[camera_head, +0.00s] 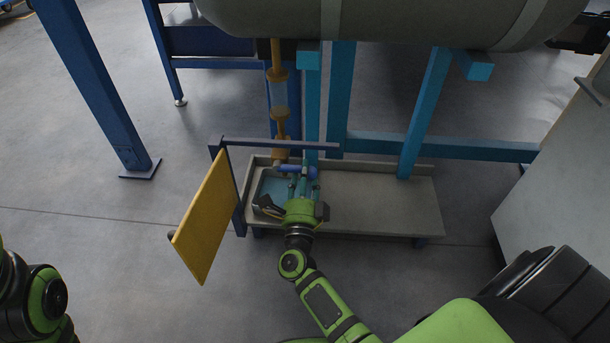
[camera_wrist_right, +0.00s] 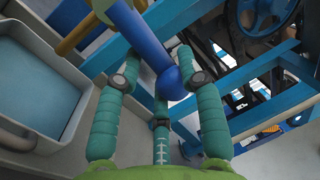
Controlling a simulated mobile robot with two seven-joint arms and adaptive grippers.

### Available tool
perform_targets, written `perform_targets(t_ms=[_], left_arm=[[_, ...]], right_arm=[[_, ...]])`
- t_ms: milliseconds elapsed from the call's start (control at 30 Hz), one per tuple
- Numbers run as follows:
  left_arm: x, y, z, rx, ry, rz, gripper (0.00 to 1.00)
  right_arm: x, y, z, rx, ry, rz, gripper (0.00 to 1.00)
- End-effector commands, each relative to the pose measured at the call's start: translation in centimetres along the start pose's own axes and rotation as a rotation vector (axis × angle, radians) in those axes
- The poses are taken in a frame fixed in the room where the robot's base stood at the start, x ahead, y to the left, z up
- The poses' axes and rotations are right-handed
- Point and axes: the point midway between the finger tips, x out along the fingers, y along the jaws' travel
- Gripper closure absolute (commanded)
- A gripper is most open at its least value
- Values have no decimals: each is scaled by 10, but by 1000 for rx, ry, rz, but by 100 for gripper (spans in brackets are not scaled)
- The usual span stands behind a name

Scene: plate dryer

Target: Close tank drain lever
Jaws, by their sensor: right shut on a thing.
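The blue drain lever (camera_head: 297,172) sits at the foot of the tan drain pipe (camera_head: 279,125), under the large grey tank (camera_head: 390,18). My right gripper (camera_head: 303,178) reaches it from the front, and its fingers are shut on the lever. In the right wrist view the lever (camera_wrist_right: 146,43) is a thick blue bar running diagonally, with a rounded end between the teal fingers of the gripper (camera_wrist_right: 158,80). My left gripper is out of view; only part of my left arm shows at the lower left of the head view.
A grey tray (camera_head: 390,205) lies under the tank, with a water-filled bin (camera_wrist_right: 35,85) at its left. A yellow panel (camera_head: 205,217) on a blue frame stands left of my right arm. Light blue legs (camera_head: 425,110) rise behind the tray. Open floor lies at left.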

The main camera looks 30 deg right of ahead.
Motion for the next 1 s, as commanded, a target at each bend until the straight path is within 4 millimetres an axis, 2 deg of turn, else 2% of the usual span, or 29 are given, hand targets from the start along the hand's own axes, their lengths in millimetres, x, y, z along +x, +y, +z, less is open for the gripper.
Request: perform_targets(t_ms=[33,233,267,300,733,867,1000], left_arm=[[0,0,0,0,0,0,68],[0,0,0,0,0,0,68],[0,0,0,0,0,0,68],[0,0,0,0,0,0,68],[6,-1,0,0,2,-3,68],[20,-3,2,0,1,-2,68],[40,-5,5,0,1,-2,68]], right_arm=[[-1,0,5,6,-12,4,100],[-1,0,6,6,-13,3,100],[-1,0,6,6,-13,3,54],[-1,0,5,6,-11,3,38],[1,-5,2,-30,-11,1,37],[3,-16,0,-142,-32,2,37],[6,-30,2,-331,-70,5,37]])
